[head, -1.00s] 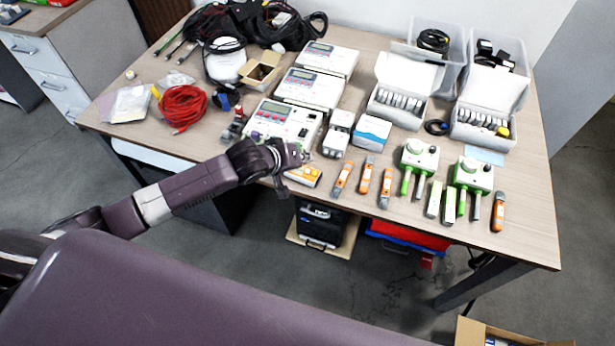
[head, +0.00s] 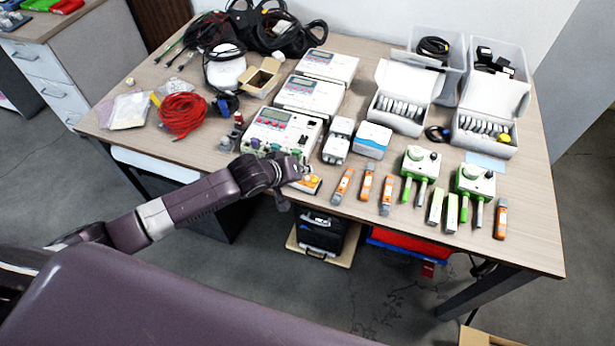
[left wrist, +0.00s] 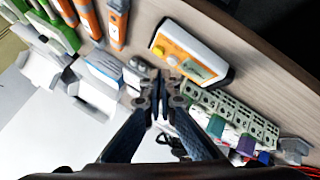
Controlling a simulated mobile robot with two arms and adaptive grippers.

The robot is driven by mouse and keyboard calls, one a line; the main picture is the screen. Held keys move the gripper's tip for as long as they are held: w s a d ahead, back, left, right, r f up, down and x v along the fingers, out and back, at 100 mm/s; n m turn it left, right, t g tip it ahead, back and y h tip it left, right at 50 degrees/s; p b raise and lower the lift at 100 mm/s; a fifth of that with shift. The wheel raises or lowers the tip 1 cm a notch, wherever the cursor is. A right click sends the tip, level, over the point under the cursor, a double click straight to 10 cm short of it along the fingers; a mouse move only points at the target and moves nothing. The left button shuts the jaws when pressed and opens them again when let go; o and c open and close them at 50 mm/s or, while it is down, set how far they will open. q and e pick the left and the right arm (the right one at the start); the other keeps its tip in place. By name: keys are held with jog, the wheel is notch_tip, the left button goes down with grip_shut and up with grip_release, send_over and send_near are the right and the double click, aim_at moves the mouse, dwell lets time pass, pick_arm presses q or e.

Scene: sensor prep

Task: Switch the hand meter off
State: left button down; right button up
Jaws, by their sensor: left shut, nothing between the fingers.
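The hand meter (head: 309,184) is a small white and orange device near the table's front edge, partly hidden by my left gripper in the head view. In the left wrist view, the hand meter (left wrist: 192,54) shows a grey display and a round yellow button at one end. My right gripper is not in view.
Bench instruments (head: 283,128) stand behind the meter, with white adapters (head: 338,141) and a blue-white box (head: 373,140) nearby. A red cable (head: 183,114) lies at left. The front-left tabletop is clear.

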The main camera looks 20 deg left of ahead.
aim_at(306, 181)
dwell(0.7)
pick_arm(q)
jog(key=shift+f, duration=0.4)
jog(key=shift+f, duration=0.45)
dwell(0.4)
jog(key=shift+r, duration=0.1)
jog(key=shift+r+p, duration=0.75)
jog(key=shift+p, duration=0.25)
notch_tip(306, 181, up, 5)
jog(key=p, duration=0.5)
jog(key=shift+p, duration=0.3)
